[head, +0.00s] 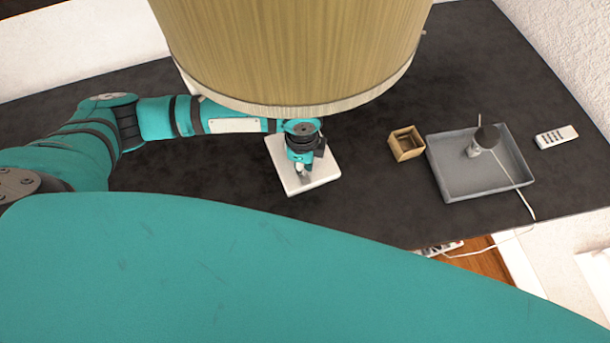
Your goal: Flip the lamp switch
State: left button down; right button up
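The lamp has a large, wood-toned round shade (290,45) with a pale lower rim at the top of the head view. A white square base plate (325,173) shows partly below it on the dark table. My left arm reaches in from the left under the shade. My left gripper (304,171) points down at the white plate, over its middle. Whether its fingers touch the plate, and how far apart they are, is too small to tell. No switch can be made out; the shade and gripper cover part of this area. My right gripper is not in view.
A small wooden open box (406,143) stands right of the plate. Beyond it, a grey tray (463,186) holds a dark-topped grey object (485,140); a white cord crosses it and hangs over the table's front edge. A white remote (556,137) lies far right.

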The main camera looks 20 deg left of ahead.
pick_arm(q)
jog(key=shift+s+f+b, duration=0.1)
jog(key=shift+f+b, duration=0.4)
jog(key=shift+f, duration=0.65)
dwell(0.4)
notch_tip(320, 180, up, 7)
jog(key=p, duration=0.8)
jog(key=shift+r, duration=0.1)
dwell(0.3)
dwell(0.3)
